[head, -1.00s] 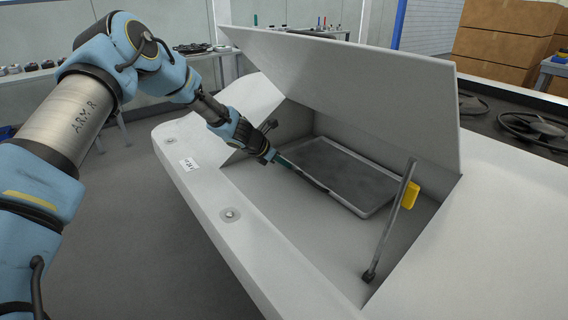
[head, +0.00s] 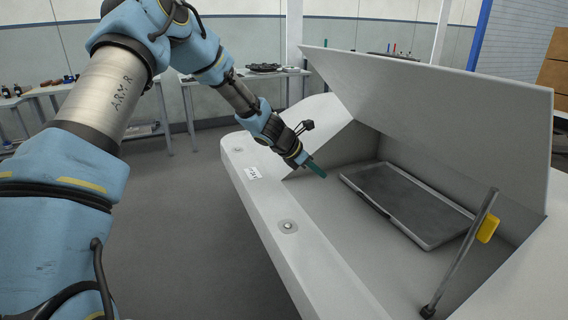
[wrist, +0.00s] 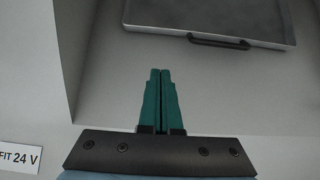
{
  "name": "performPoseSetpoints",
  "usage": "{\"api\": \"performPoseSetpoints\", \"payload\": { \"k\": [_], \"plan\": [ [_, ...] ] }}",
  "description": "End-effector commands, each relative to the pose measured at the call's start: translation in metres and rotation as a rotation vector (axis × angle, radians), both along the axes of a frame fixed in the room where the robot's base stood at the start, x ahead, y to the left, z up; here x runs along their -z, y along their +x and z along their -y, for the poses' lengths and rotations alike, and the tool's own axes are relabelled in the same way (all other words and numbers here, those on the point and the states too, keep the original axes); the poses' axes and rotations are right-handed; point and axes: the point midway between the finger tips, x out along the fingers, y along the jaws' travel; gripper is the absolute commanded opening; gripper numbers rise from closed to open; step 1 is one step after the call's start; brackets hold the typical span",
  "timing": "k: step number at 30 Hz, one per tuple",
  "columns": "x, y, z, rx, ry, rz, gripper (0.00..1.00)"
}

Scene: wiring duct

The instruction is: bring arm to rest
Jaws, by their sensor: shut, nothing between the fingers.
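My gripper (head: 316,167) is at the near left edge of the open compartment in the white housing (head: 262,208). Its teal fingers (wrist: 160,100) are together with nothing between them. A grey flat tray-like panel (head: 400,195) with a dark handle lies on the compartment floor. In the wrist view the panel (wrist: 215,14) is ahead of the fingertips and apart from them, its black handle (wrist: 218,41) facing me.
The white lid (head: 440,110) stands raised over the compartment. A grey prop rod (head: 462,250) with a yellow tag (head: 488,229) stands at the right. Tables with small parts (head: 265,70) are behind. Grey floor at the left is free.

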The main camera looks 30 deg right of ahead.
Motion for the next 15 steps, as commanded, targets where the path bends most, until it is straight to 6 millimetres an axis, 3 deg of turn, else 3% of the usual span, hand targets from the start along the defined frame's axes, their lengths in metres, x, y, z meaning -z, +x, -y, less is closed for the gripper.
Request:
{"api": "performPoseSetpoints", "payload": {
  "k": [5, 8, 11, 15],
  "plan": [
    [-0.001, 0.001, -0.003, 0.006, 0.004, 0.007, 0.00],
    [-0.008, 0.005, -0.022, 0.055, 0.029, 0.071, 0.00],
    [-0.021, 0.014, -0.068, 0.175, 0.095, 0.213, 0.00],
    [-0.044, 0.020, -0.165, 0.429, 0.240, 0.448, 0.00]
  ]
}}
